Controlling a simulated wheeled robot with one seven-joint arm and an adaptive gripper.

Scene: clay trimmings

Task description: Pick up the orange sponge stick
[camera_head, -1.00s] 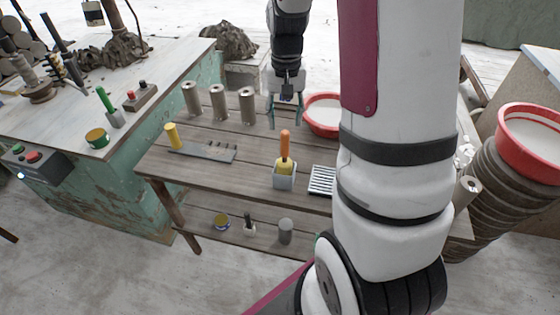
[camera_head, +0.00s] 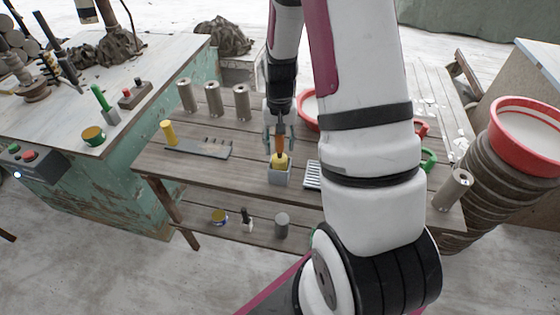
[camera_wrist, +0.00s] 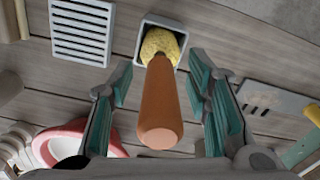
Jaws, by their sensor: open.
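The sponge stick has an orange handle (camera_wrist: 160,105) and a yellow sponge head (camera_wrist: 160,43). It stands upright, head down, in a small grey square holder (camera_head: 280,177) on the wooden table. In the head view the orange handle (camera_head: 280,146) is partly hidden by my gripper (camera_head: 280,135). In the wrist view my gripper (camera_wrist: 160,100) is open, with one teal-padded finger on each side of the handle. A gap shows between the handle and each finger.
A white slotted tray (camera_wrist: 82,30) lies close to the holder. A grey notched plate (camera_head: 200,147) with a yellow cylinder (camera_head: 168,132) lies to the left. Several metal cylinders (camera_head: 213,99) stand behind, and a red-rimmed bowl (camera_head: 308,110) is partly hidden by my arm.

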